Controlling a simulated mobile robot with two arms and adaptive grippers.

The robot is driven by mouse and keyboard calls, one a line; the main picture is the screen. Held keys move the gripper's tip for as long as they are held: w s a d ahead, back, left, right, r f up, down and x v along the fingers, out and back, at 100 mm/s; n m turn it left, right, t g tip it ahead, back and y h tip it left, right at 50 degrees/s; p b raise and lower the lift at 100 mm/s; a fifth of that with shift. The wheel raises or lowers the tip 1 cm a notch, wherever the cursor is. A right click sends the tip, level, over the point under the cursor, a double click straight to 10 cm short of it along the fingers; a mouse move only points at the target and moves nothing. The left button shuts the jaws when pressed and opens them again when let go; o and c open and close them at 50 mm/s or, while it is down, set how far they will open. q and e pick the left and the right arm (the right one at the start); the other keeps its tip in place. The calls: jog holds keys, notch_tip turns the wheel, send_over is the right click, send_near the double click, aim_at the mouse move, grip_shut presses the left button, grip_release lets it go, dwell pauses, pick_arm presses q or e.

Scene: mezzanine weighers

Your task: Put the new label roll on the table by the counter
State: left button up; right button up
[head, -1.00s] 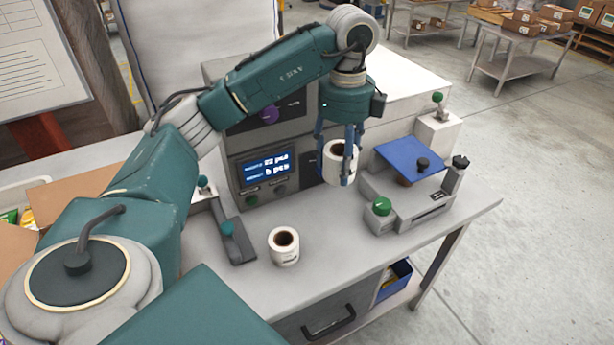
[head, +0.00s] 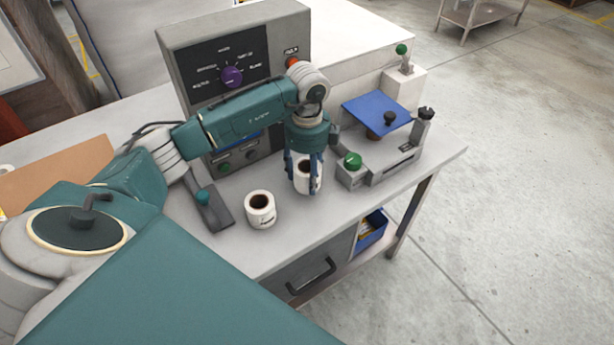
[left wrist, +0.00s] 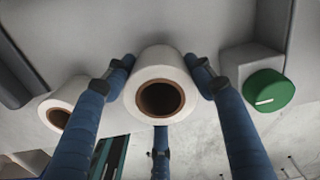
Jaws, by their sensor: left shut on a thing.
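My left gripper (head: 304,178) is shut on a white label roll (head: 302,184) with a brown core. The roll is upright, low over the grey table (head: 275,232) in front of the counter (head: 178,65); I cannot tell whether its base touches. In the left wrist view the held roll (left wrist: 160,62) sits between the blue fingers, its core facing the camera. A second white roll (head: 261,217) with dark print stands on the table to the left of it. My arm hides most of the counter's display. My right gripper is not in view.
A grey device with a green knob (head: 353,160) and a blue plate (head: 376,112) stands close right of the held roll. A dark lever base (head: 212,208) lies left of the second roll. The table's front strip is clear. A blue bin (head: 372,229) sits below.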

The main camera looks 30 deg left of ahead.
pick_arm(q)
notch_tip(320, 180, down, 2)
jog(key=shift+f, duration=0.2)
jog(key=o, duration=1.3)
jog(key=shift+r, duration=0.3)
jog(key=shift+w+r, duration=0.1)
jog(key=shift+r, duration=0.15)
notch_tip(320, 180, up, 11)
jog(key=b, duration=0.3)
jog(key=shift+r, duration=0.15)
